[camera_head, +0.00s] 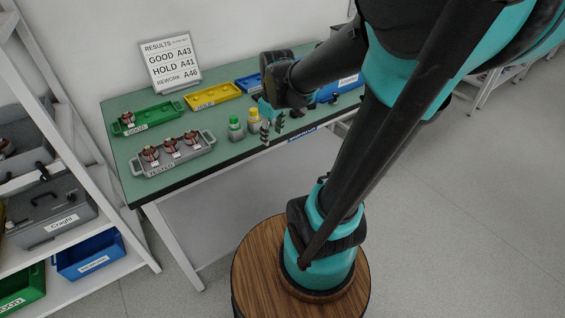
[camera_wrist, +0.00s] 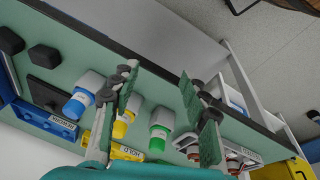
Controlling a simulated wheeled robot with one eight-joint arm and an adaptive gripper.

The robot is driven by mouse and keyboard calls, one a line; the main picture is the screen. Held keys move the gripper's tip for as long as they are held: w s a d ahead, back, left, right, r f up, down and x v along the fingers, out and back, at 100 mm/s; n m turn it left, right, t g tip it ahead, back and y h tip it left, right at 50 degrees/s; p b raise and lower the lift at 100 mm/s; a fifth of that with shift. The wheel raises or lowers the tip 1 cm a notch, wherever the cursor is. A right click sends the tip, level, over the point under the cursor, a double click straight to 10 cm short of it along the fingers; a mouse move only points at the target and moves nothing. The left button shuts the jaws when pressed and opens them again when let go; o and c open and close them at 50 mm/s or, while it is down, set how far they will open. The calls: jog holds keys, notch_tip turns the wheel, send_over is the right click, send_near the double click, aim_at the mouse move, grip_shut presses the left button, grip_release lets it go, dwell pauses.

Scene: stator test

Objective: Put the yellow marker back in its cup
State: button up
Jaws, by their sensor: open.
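The yellow marker (camera_head: 253,112) shows as a yellow top above a pale grey cup (camera_head: 254,123) near the table's front edge. In the wrist view the yellow part (camera_wrist: 121,128) and its grey cup (camera_wrist: 133,104) are partly behind a finger; I cannot tell how deep the marker sits. A green marker (camera_head: 234,120) in a similar grey cup stands to its left. A blue one (camera_wrist: 75,106) shows in the wrist view. My gripper (camera_head: 273,127) is open and empty, just right of the yellow marker, fingers pointing down near the table edge.
The green table (camera_head: 118,157) also holds a grey tray (camera_head: 180,160) with several stators, a green bin (camera_head: 150,117), a yellow bin (camera_head: 213,97), a blue bin (camera_head: 247,84) and a results sign (camera_head: 171,62). A shelf rack (camera_head: 105,185) stands at left.

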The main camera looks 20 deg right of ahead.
jog(key=s+d+f+m+t, duration=0.1)
jog(key=s+f+m, duration=0.6)
jog(key=s, duration=0.2)
